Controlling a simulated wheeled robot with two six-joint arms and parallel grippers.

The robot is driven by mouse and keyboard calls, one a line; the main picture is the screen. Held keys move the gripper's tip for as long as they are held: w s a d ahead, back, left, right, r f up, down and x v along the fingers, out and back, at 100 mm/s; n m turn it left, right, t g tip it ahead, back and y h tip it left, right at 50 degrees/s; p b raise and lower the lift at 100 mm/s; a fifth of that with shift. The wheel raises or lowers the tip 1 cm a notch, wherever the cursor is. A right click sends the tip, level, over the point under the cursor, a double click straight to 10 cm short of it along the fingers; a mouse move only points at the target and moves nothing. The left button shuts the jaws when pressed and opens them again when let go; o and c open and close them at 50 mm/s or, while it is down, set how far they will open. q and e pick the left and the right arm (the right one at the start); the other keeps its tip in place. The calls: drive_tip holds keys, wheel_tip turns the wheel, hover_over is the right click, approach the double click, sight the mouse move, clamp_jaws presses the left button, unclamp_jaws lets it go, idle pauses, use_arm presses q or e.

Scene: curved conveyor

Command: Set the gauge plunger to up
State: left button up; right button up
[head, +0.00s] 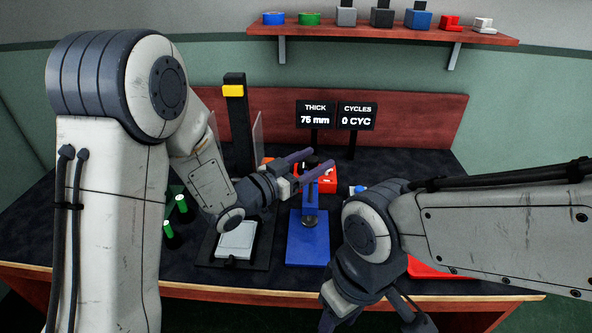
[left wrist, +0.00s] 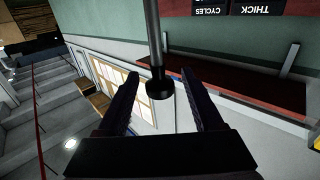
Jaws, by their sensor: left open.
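The gauge is a blue stand (head: 308,240) with an upright blue column, on the dark bench mat. My left gripper (head: 318,163) reaches in above it, with its two fingers apart. In the left wrist view, which is upside down, a dark rod with a black knob (left wrist: 157,88), seemingly the plunger, shows between the open fingers of my left gripper (left wrist: 160,95). No contact with the knob can be made out. The gauge's upper part is partly hidden by the gripper in the head view. My right gripper (head: 378,312) hangs low at the front, its fingertips unclear.
A black post with a yellow block (head: 233,90) and clear panels stands left of the gauge. A pale plate (head: 237,239) lies before it. Green-topped cylinders (head: 181,203) stand further left. The displays (head: 336,115) read 75 mm and 0 CYC. A red tray (head: 430,270) is at right.

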use_arm(q)
drive_tip(key=v, duration=0.4)
drive_tip(key=shift+s+a+f+b, duration=0.1)
drive_tip(key=shift+a+b, duration=0.2)
drive_tip(key=b+v, duration=0.3)
drive_tip(key=b, duration=0.2)
drive_tip(key=shift+s+b, duration=0.2)
drive_tip(key=shift+b, duration=0.15)
